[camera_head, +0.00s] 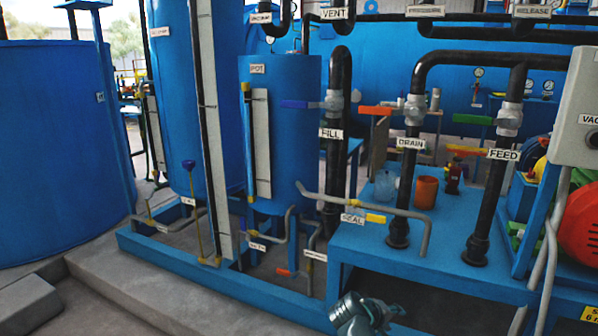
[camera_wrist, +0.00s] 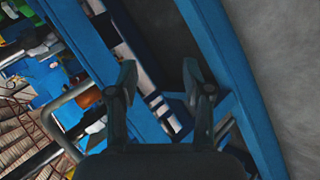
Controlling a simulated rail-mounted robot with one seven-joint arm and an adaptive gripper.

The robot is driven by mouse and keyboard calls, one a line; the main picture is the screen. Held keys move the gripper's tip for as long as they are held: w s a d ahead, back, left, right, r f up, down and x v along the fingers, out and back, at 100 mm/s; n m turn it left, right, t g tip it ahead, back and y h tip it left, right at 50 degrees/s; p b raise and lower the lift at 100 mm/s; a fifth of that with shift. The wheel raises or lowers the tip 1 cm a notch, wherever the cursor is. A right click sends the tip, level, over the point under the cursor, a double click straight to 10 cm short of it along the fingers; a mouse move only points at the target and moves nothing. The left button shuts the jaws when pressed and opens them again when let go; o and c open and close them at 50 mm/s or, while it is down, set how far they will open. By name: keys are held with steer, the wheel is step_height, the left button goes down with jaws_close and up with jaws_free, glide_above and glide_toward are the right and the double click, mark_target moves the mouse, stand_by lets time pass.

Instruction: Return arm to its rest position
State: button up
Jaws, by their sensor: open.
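My gripper (camera_wrist: 160,82) shows in the wrist view with its two dark fingers apart and nothing between them. Beyond the fingers are blue frame beams (camera_wrist: 215,55) and a dark gap under the frame. I cannot tell how far the fingertips are from the beams. In the head view, a grey-green part of my arm (camera_head: 360,314) shows at the bottom edge, in front of the low blue frame. The rest of my arm is out of that view.
A blue platform (camera_head: 360,248) carries black pipes labelled DRAIN (camera_head: 411,142) and FEED (camera_head: 503,154), and an orange cup (camera_head: 426,192). A bent grey SEAL pipe (camera_head: 365,207) juts out front. The blue POT tank (camera_head: 280,130) stands left.

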steer(key=s+a+f+m+g+y, duration=0.3)
steer(key=s+f+g, duration=0.6)
steer(key=s+f, duration=0.7)
steer(key=s+a+f+g+y, duration=0.2)
steer(key=s+f+g, duration=0.15)
steer(key=s, duration=0.45)
steer(key=s+a+f+m+g+y, duration=0.1)
steer(key=s+a+f+g+y, duration=0.15)
steer(key=s+f, duration=0.35)
steer(key=s+a+f+g+y, duration=0.1)
steer(key=s+f+g, duration=0.2)
steer(key=s, duration=0.6)
step_height(320, 180, up, 17)
steer(key=t+p, duration=0.5)
steer(key=p, duration=2.7)
steer(key=shift+s+a+f, duration=0.15)
steer(key=shift+s, duration=0.15)
